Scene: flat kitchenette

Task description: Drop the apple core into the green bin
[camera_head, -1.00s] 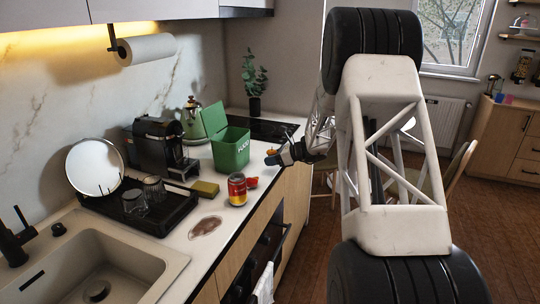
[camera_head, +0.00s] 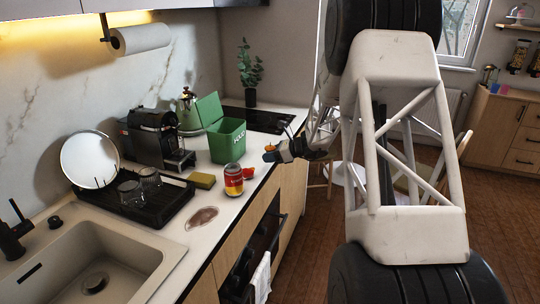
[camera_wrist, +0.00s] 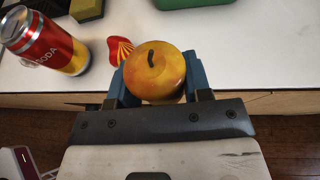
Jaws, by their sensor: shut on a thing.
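My gripper (camera_head: 271,154) is shut on the apple core (camera_wrist: 155,72), which shows in the wrist view as a yellow-red rounded top with a brown stem between blue fingertips. Its lower part is hidden. In the head view the apple core (camera_head: 270,148) is a small orange shape at the counter's front edge. The green bin (camera_head: 227,145) stands on the counter to the left of my gripper, its lid (camera_head: 209,108) open and tilted back. A green edge of the bin (camera_wrist: 190,3) shows at the top of the wrist view. The apple core is outside the bin.
A yellow-green sponge (camera_head: 202,181), a black drying rack (camera_head: 150,206) with glasses, a coffee machine (camera_head: 157,140) and a dark cooktop (camera_head: 262,121) are around.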

